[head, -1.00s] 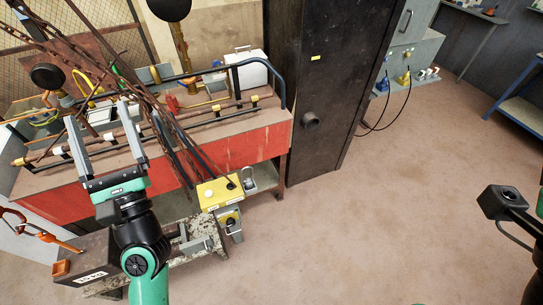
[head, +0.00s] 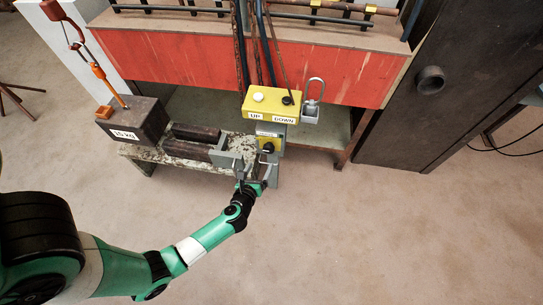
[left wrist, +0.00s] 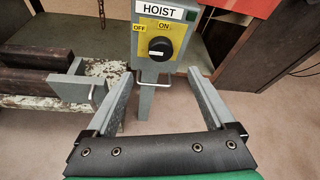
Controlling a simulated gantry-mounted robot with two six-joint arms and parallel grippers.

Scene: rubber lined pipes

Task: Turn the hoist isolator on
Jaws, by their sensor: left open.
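The hoist isolator (left wrist: 160,43) is a yellow plate on a grey post, marked HOIST, with OFF at left and ON at top. Its round black knob (left wrist: 160,49) has a white mark lying roughly level, and I cannot tell for sure which setting it points to. In the head view the isolator (head: 268,146) sits below the yellow UP/DOWN box (head: 272,104). My left gripper (head: 254,172) is open in front of it. In the left wrist view the fingers (left wrist: 163,80) stand wide on either side of the post, with nothing between them held. My right gripper is out of view.
A worn low bench (head: 150,151) carries a 15 kg block (head: 135,122) and dark bars. The red-fronted workbench (head: 200,62) stands behind, a dark cabinet (head: 450,90) at right. The floor in front is clear.

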